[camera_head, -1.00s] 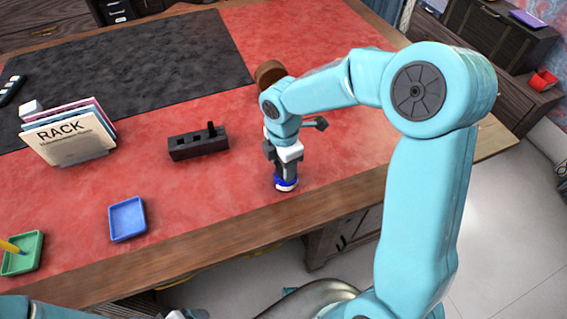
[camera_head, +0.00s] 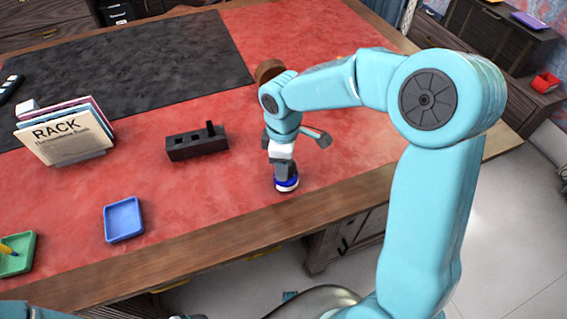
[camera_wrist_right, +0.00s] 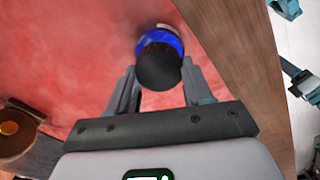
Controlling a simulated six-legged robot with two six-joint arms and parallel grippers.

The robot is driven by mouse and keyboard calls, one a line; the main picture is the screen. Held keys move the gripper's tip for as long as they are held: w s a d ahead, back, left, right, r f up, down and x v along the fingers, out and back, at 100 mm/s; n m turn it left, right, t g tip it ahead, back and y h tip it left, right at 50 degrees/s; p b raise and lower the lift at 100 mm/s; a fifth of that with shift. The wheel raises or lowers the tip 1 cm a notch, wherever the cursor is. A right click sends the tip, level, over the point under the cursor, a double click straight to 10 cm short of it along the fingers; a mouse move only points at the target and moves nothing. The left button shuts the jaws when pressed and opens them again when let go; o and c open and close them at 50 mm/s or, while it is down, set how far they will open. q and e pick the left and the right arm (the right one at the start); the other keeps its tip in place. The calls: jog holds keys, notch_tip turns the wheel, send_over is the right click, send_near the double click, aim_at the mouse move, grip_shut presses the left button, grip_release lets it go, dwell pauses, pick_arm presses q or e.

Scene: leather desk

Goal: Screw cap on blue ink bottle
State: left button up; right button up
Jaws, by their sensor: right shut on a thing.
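The blue ink bottle (camera_head: 286,185) stands on the red desk top near its front edge, with a white band low on it. It also shows in the wrist view (camera_wrist_right: 160,37), mostly behind the round black cap (camera_wrist_right: 158,68). The cap sits over the bottle's top; how far it is threaded cannot be seen. My right gripper (camera_head: 282,172) points down over the bottle. In the wrist view its fingers (camera_wrist_right: 158,72) stand on either side of the cap, shut on it. In the head view the fingers hide the cap. My left gripper is not in view.
A dark block with holes (camera_head: 197,144) lies left of the bottle. A blue tray (camera_head: 124,219), a green tray (camera_head: 16,254) and a book rack (camera_head: 68,140) stand farther left. A round brown object (camera_head: 268,70) is behind my wrist. The desk's wooden front edge (camera_head: 250,235) is close.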

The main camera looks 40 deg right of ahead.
jog(key=shift+f+m+b, duration=0.15)
jog(key=shift+m+b, duration=0.25)
jog(key=shift+m, duration=1.6)
jog(key=shift+d, duration=0.1)
jog(key=shift+w+m+b, duration=0.1)
jog(key=shift+m+b, duration=0.5)
jog(key=shift+m, duration=0.6)
jog(key=shift+d+m, duration=0.1)
jog(key=shift+m, duration=0.9)
jog(key=o, duration=1.1)
jog(key=shift+r, duration=0.2)
